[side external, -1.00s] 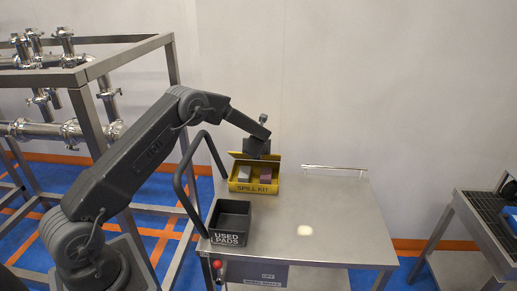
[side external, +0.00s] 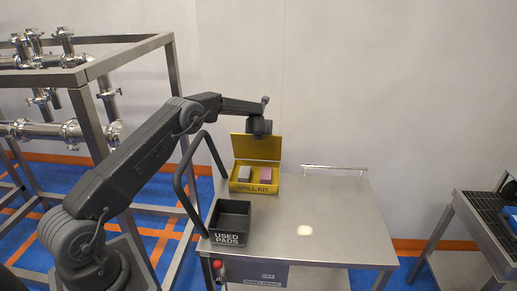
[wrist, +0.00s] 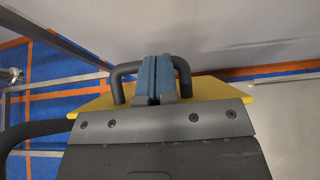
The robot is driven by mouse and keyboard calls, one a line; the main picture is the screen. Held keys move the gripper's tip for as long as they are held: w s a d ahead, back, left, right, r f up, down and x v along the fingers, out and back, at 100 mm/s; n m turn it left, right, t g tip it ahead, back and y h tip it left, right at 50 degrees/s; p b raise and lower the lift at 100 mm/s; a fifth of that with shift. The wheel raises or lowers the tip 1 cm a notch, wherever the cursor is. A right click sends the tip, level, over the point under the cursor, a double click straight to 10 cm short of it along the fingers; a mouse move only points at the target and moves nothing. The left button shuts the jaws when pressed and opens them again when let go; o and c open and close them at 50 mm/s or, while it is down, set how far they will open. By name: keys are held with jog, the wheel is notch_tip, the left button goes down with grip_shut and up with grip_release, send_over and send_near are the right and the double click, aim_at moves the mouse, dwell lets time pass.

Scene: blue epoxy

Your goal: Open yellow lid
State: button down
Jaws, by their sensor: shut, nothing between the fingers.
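The yellow spill kit box (side external: 253,188) sits at the back left of the steel trolley top. Its yellow lid (side external: 257,149) stands up, open, along the box's rear edge. A grey block (side external: 244,174) and a purple-pink block (side external: 265,174) lie inside. My gripper (side external: 260,132) is at the lid's top edge. In the wrist view its blue fingers (wrist: 154,78) are shut together, empty. They overlap a dark U-shaped bar (wrist: 124,71) in front of the yellow lid (wrist: 213,88); I cannot tell whether they touch it. The fingertips are hidden in the side view.
A dark used-pads bin (side external: 231,223) stands in front of the box. The trolley's black handle (side external: 187,172) arches at the left. The trolley top's right side (side external: 345,215) is clear.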

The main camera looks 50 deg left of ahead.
jog(key=shift+w+a+r, duration=0.1)
jog(key=shift+w+a, duration=0.3)
dwell(0.3)
jog(key=s+d+r+n, duration=0.3)
jog(key=s+d+r, duration=0.2)
jog(key=r, duration=0.4)
jog(key=s+d+r+n, duration=0.4)
jog(key=s+d+r, duration=0.15)
jog(key=r, duration=0.35)
jog(key=s+d+r+n+g+h, duration=0.1)
jog(key=s+d+r+n+h, duration=0.2)
jog(key=s+d+r+n, duration=0.4)
jog(key=s+d+f+n+h, duration=0.1)
jog(key=s+d+n, duration=0.3)
jog(key=s, duration=0.6)
jog(key=s+d+f+n+g+h, duration=0.1)
jog(key=s+d+f+n+h, duration=0.1)
jog(key=s+d+n, duration=0.2)
jog(key=s+d+f+n+h, duration=0.2)
jog(key=s+d+n, duration=0.3)
jog(key=s, duration=1)
jog(key=d, duration=0.3)
jog(key=shift+s+d+f+g, duration=0.3)
jog(key=shift+g, duration=0.1)
